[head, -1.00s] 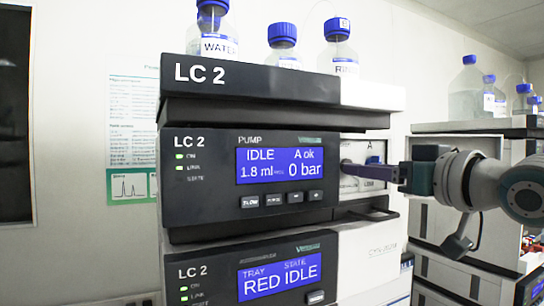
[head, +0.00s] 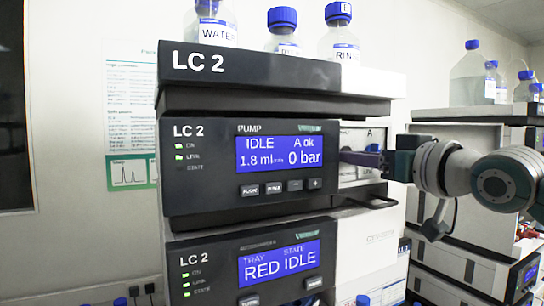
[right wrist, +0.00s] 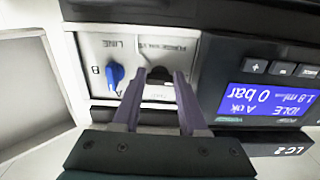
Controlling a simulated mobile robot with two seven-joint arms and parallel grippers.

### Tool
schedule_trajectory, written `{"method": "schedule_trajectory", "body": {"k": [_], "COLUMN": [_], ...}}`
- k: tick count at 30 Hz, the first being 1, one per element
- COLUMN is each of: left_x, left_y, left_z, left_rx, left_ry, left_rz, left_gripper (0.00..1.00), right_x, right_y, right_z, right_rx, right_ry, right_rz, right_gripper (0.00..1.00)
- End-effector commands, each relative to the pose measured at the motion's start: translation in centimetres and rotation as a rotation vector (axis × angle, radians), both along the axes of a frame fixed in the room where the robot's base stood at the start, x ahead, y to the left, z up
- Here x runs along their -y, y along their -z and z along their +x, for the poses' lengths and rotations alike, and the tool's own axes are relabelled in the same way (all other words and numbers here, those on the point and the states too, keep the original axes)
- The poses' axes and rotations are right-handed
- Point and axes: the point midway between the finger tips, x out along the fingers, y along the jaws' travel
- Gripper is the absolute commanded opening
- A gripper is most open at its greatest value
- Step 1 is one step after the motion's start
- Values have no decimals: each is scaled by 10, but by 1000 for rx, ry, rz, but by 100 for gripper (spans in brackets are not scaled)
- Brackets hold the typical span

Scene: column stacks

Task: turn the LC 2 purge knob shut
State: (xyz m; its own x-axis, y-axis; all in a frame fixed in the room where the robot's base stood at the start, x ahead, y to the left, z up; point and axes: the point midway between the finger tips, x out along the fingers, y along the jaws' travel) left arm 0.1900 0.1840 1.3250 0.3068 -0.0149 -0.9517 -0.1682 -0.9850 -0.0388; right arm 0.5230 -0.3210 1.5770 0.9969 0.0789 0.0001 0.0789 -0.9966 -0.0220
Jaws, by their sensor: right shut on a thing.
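The LC 2 pump module (head: 208,185) has its valve panel (head: 352,138) at its right side. My right gripper (head: 346,157) reaches in from the right to this panel. In the right wrist view, my gripper (right wrist: 161,78) has its two purple fingers on either side of the small dark purge knob (right wrist: 158,73), shut on it. The purge label above the knob appears upside down there. The fingers hide part of the knob, and its exact angle is hard to tell. The pump screen (head: 279,152) reads IDLE, A ok, 0 bar. My left gripper is not in view.
A blue LINE knob (right wrist: 115,77) sits close beside the purge knob. The autosampler (head: 195,262) is below the pump. Blue-capped bottles (head: 283,32) stand on top of the stack. Another stack (head: 470,120) with bottles stands at the right, behind my arm.

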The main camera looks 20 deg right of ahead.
Motion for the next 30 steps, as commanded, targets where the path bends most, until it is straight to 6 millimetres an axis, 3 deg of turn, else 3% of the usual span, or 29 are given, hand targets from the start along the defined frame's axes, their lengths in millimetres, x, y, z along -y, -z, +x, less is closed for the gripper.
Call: {"method": "schedule_trajectory", "body": {"k": [16,30], "left_x": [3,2], "left_y": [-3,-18], "left_z": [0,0], "left_rx": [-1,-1], "left_ry": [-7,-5], "left_rz": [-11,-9], "left_gripper": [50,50], "right_x": [-1,-2], "right_y": [-1,-2], "right_z": [0,0], "right_rx": [-4,-34], "right_ry": [-1,0], "right_rz": [59,435], "right_gripper": [0,0]}}
